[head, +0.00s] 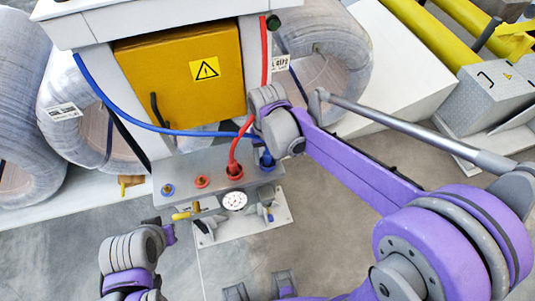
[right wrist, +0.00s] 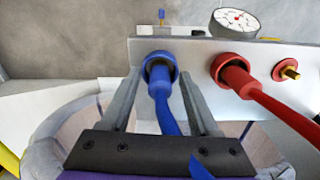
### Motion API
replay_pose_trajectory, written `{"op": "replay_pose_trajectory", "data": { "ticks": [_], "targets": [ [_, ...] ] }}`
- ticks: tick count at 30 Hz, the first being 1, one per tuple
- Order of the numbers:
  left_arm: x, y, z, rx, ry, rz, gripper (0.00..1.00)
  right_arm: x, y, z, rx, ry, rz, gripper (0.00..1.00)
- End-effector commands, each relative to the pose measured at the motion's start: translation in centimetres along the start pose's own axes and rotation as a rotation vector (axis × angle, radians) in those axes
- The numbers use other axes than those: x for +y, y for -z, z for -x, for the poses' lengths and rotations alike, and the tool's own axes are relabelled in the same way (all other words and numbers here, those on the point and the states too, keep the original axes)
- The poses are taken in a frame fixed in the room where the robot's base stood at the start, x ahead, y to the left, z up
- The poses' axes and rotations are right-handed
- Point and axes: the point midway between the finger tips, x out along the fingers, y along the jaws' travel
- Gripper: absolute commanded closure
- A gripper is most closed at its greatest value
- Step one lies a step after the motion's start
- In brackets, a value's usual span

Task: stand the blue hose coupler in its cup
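The blue hose coupler (right wrist: 160,75) sits inside the ring of its blue cup (right wrist: 149,63) in the right wrist view, with the blue hose (right wrist: 165,112) running back from it. The cup also shows in the head view (head: 267,163), at the right end of the grey panel. My right gripper (right wrist: 161,82) has one finger on each side of the coupler, with gaps visible, so it looks open around it. How deep the coupler sits is hidden. My left gripper (head: 165,232) is by the panel's lower left; its fingers are unclear.
A red coupler (right wrist: 235,78) stands in the red cup beside the blue one, with a red hose (head: 264,60). A gauge (head: 234,201) and a yellow-handled valve (head: 184,215) are in front of the panel. An orange cabinet (head: 180,75) and wrapped coils (head: 92,110) stand behind.

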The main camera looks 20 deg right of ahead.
Motion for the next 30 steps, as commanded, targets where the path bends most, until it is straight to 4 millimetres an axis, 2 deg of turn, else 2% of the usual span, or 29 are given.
{"op": "replay_pose_trajectory", "data": {
  "ticks": [6, 10, 21, 25, 30],
  "targets": [
    [0.0, 0.1, 0.1, 0.001, 0.0, 0.0, 1.0, 0.0, 0.0, 0.1, 0.0, 0.0, 0.0, 0.39],
    [0.0, 0.3, 0.3, 0.002, 0.0, 0.0, 1.0, 0.0, 0.0, 1.2, 0.0, 0.0, 0.0, 0.39],
    [0.0, 0.9, 1.0, 0.007, 0.0, 0.0, 1.0, 0.0, 0.0, 8.9, 0.0, 0.0, 0.001, 0.39],
    [0.0, 1.1, 1.1, 0.008, 0.0, 0.0, 1.0, 0.0, 0.0, 10.9, 0.0, 0.0, 0.001, 0.39],
    [0.0, 1.1, 1.2, 0.009, 0.0, 0.0, 1.0, 0.1, -0.2, 12.2, 0.004, 0.001, 0.0, 0.39]
  ]
}}
